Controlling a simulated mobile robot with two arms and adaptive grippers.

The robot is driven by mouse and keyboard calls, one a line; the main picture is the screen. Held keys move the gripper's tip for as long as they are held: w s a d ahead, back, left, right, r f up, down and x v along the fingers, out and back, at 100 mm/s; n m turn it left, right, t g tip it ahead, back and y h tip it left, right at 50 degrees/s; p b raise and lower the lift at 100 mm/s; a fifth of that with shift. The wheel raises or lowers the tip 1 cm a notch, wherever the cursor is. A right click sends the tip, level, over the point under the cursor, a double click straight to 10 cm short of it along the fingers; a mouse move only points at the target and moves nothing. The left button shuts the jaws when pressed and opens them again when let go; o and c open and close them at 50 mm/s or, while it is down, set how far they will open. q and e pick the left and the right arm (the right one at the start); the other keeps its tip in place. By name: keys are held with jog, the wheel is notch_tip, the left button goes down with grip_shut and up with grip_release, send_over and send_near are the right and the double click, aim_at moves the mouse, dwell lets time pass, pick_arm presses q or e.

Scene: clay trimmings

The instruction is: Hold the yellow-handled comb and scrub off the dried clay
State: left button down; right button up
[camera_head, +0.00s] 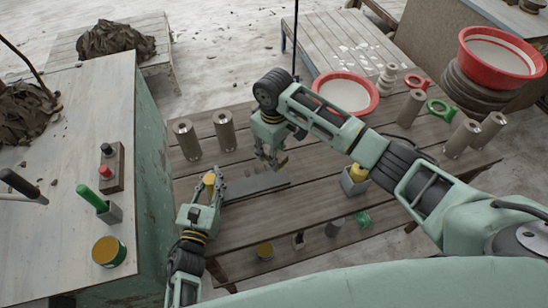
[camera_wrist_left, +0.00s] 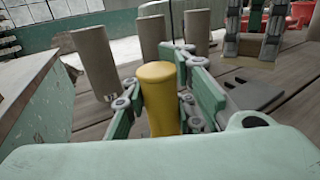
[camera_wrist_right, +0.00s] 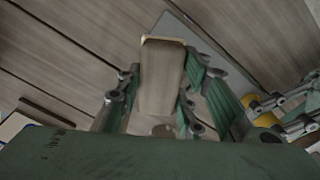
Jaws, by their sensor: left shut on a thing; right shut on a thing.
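My left gripper (camera_head: 208,202) is shut on the comb's yellow handle (camera_wrist_left: 160,98), low over the left part of the plank table. A flat grey plate (camera_head: 258,184) reaches right from beside it; its slotted end shows in the left wrist view (camera_wrist_left: 256,94). I cannot tell whether the plate joins the handle. My right gripper (camera_head: 268,152) is above the plate's far side, shut on a brown wooden block (camera_wrist_right: 162,75) with a pale end edge. Small brown bits (camera_head: 254,169), perhaps dried clay, show at the plate's far edge; contact with the block cannot be made out.
Two grey-brown cylinders (camera_head: 187,139) (camera_head: 225,130) stand behind the grippers. A red-rimmed basin (camera_head: 346,92) is at the back. A taller side bench (camera_head: 60,200) borders the left.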

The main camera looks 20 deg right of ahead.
jog(key=shift+r, duration=2)
pick_arm(q)
jog(key=c, duration=1.4)
grip_release()
jog(key=v, duration=1.2)
jog(key=shift+a, duration=0.1)
